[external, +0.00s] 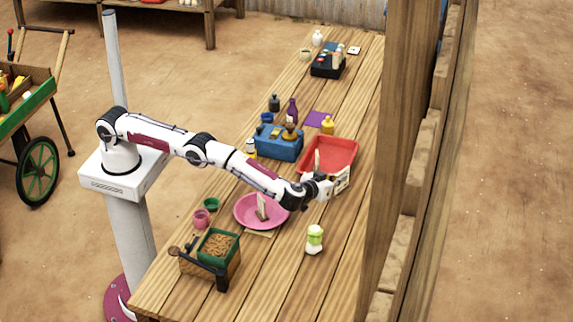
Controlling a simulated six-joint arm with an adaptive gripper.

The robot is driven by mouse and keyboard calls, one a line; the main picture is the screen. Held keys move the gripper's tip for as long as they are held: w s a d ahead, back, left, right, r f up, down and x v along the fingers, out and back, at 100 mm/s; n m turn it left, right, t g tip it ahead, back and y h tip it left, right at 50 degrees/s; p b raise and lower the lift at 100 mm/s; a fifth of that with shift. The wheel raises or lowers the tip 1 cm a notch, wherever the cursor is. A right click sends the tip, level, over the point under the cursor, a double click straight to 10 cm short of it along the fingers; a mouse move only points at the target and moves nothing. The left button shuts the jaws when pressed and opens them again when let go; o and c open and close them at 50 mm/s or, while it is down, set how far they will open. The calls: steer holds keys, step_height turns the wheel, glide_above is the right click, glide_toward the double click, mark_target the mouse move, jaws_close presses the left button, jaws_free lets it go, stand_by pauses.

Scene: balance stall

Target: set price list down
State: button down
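The price list (342,180) looks like a small pale card with dark marks. It is upright at the end of my gripper (329,186), just off the near right corner of the red tray (343,143). My gripper appears shut on the card, though the fingers are small and partly hidden. I cannot tell whether the card's lower edge touches the table (290,270).
A pink plate (245,217) with a small upright piece lies left of my gripper. A white-and-green bottle (315,239) stands nearer. A blue box (278,146) is behind, left of the tray. A wooden post (395,130) rises at right. The near right tabletop is clear.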

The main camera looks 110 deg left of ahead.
mark_target(339, 192)
steer(key=shift+f, duration=0.5)
steer(key=shift+f, duration=0.15)
steer(key=shift+f, duration=1.75)
steer(key=shift+f, duration=0.2)
steer(key=c, duration=2.2)
jaws_free()
steer(key=shift+c, duration=0.2)
steer(key=shift+r, duration=0.2)
